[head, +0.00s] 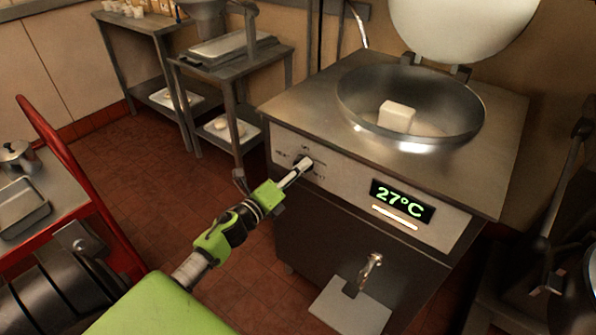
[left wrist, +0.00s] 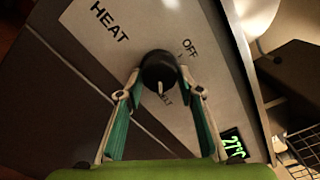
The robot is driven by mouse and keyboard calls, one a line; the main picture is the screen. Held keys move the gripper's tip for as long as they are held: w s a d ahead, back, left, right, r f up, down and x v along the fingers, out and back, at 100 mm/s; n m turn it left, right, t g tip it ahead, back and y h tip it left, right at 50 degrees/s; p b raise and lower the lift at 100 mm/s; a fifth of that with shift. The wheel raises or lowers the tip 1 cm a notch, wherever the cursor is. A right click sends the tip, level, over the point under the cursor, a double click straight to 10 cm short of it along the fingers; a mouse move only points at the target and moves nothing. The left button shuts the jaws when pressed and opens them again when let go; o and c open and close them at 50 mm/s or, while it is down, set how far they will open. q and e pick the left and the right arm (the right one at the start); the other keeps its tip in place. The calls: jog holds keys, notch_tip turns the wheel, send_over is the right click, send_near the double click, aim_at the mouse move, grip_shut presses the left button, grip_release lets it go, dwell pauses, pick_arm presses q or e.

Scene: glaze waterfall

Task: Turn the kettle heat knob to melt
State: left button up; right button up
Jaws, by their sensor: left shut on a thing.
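The round black heat knob (head: 303,163) sits on the kettle's front panel, left of the green 27°C display (head: 402,200). It also shows in the left wrist view (left wrist: 159,68), with a white mark toward the partly hidden MELT label (left wrist: 166,99). The OFF label (left wrist: 190,48) is clear of the fingers. My left gripper (head: 299,171) is shut on the knob, with one finger on each side in the left wrist view (left wrist: 160,84). The steel kettle bowl (head: 357,95) holds a white block (head: 397,115). My right gripper is not in view.
The kettle's raised pale lid (head: 463,28) stands behind the bowl. A tap (head: 370,265) projects from the cabinet front, below the display. A steel table (head: 235,55) stands at the back left, and a red-framed cart (head: 75,165) is at the left. Tiled floor lies between.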

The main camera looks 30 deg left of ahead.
pick_arm(q)
jog(key=o, duration=1.1)
jog(key=shift+c, duration=0.2)
jog(key=s, duration=1.2)
jog(key=shift+a, duration=0.45)
